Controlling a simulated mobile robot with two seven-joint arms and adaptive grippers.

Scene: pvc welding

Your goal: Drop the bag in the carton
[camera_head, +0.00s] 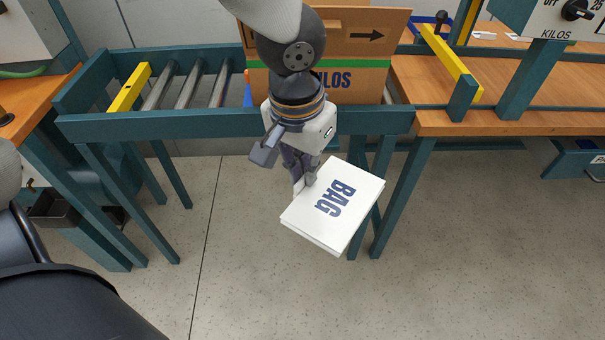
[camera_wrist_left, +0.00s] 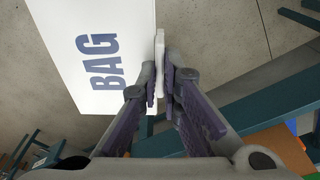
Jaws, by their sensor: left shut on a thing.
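The bag (camera_head: 334,208) is a flat white packet with "BAG" in blue letters. My left gripper (camera_head: 304,180) is shut on its upper left edge and holds it in the air, tilted, in front of the roller table. In the left wrist view the bag (camera_wrist_left: 98,60) fills the upper left, and the fingers of the left gripper (camera_wrist_left: 164,85) close on its edge. The carton (camera_head: 365,48) is brown with a green stripe, a black arrow and "KILOS" lettering. It stands on the roller table behind my left arm, which hides part of it. My right gripper is out of view.
The roller table (camera_head: 180,123) has a teal frame, bare rollers on the left and a yellow bar (camera_head: 130,88). A wooden bench (camera_head: 505,120) with a yellow bar (camera_head: 450,62) adjoins on the right. The floor (camera_head: 250,290) below the bag is clear.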

